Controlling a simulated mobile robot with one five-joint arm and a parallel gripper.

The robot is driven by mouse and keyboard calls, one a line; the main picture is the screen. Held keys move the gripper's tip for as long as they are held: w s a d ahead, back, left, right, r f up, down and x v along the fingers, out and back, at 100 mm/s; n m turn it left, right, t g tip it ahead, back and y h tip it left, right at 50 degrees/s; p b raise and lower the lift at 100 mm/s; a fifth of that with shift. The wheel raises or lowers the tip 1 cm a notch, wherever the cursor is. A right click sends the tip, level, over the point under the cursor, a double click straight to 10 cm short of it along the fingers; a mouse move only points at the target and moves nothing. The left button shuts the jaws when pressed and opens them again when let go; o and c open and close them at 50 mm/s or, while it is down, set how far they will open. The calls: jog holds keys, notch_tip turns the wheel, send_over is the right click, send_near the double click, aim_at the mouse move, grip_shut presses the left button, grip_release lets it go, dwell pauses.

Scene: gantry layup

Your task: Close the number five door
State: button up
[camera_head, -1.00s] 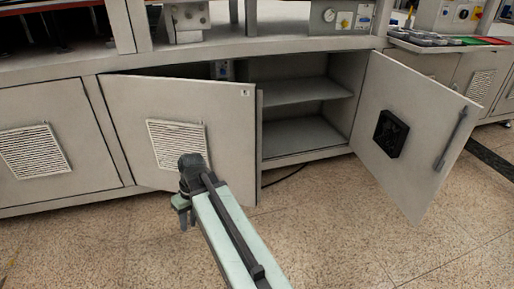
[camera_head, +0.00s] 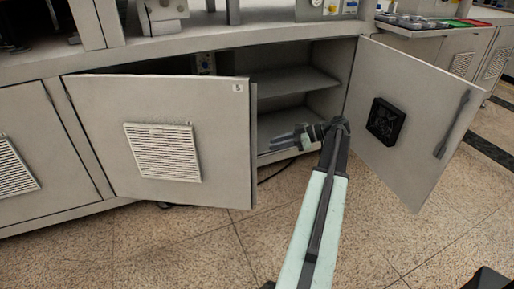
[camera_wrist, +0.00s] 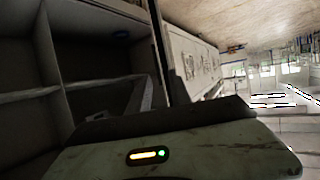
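The number five door (camera_head: 95,130) is a grey cabinet door with a white louvred vent and a small label that seems to read 5 at its upper right corner. It stands ajar, its free right edge swung out from the cabinet. My gripper (camera_head: 283,141) is in front of the cabinet opening, right of that door's free edge and apart from it. Its fingers point left, look parted, and hold nothing visible. In the wrist view, the dark cabinet interior (camera_wrist: 95,85) fills the left side; the fingertips cannot be made out there.
A second door (camera_head: 405,160) with a black fan box and a handle stands wide open at right, close to my arm. A shelf (camera_head: 290,82) spans the open cabinet. The tiled floor in front is clear. A dark cable lies under the cabinet.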

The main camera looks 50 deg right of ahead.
jog(key=b+x, duration=0.2)
jog(key=x, duration=0.5)
grip_shut()
jog(key=shift+s, duration=0.1)
dwell(1.0)
